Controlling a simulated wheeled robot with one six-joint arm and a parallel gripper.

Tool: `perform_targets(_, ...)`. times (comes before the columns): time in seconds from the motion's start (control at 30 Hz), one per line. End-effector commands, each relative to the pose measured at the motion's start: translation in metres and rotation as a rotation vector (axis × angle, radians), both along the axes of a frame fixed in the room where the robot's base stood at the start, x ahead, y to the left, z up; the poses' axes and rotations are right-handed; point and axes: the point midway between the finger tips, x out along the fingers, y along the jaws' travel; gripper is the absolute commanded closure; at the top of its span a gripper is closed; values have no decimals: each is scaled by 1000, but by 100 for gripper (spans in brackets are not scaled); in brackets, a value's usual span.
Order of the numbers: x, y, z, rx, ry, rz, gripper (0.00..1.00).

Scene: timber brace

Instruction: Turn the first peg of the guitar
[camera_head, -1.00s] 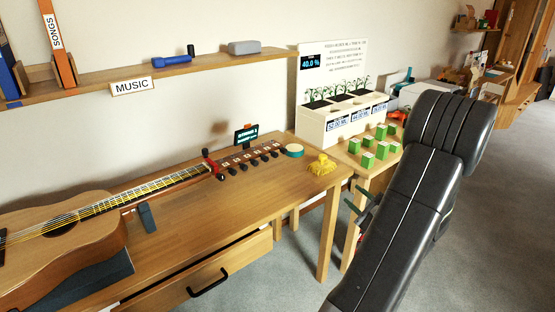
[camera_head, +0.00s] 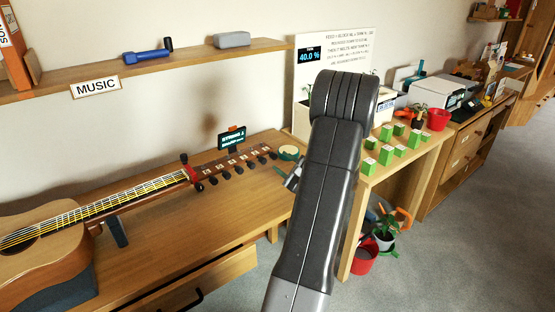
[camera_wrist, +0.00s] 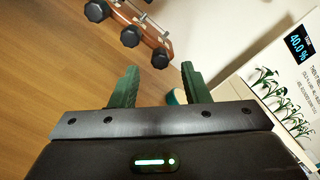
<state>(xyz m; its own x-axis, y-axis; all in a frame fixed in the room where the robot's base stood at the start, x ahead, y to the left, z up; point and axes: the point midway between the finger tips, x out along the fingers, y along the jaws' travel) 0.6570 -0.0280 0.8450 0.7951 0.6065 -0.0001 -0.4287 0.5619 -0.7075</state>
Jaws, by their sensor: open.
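The guitar (camera_head: 45,245) lies on the wooden table, its neck pointing right. Black pegs (camera_head: 212,181) line its headstock, several along the near edge. A small dark tuner screen (camera_head: 231,138) with green text stands behind the headstock. In the wrist view the headstock (camera_wrist: 152,34) is at the top, with black knobs; the lowest peg (camera_wrist: 160,58) appears between my fingertips. My gripper (camera_wrist: 159,68) is open with green fingers and nothing in it; I cannot tell how far beyond them the peg is. In the head view my arm partly hides my gripper, just right of the headstock.
A teal-rimmed round thing (camera_head: 289,153) lies beyond the headstock's end. A planter box (camera_head: 302,122) and green-and-white blocks (camera_head: 386,154) are to the right. A shelf (camera_head: 130,75) runs along the wall above. The table front is clear.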

Motion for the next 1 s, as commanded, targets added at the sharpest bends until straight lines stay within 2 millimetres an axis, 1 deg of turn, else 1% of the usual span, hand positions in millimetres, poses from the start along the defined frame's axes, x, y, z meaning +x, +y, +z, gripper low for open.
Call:
perform_targets(0.03,6,6,0,0,0,3,58)
perform_targets(0.2,22,17,0,1,1,1,58)
perform_targets(0.33,26,20,0,1,1,1,58)
perform_targets(0.57,26,20,0,1,1,0,58)
perform_targets(0.6,26,20,0,1,1,0,60)
perform_targets(0.77,26,20,0,1,1,0,91)
perform_targets(0.8,26,20,0,1,1,0,99)
perform_targets(1.0,26,20,0,6,4,0,100)
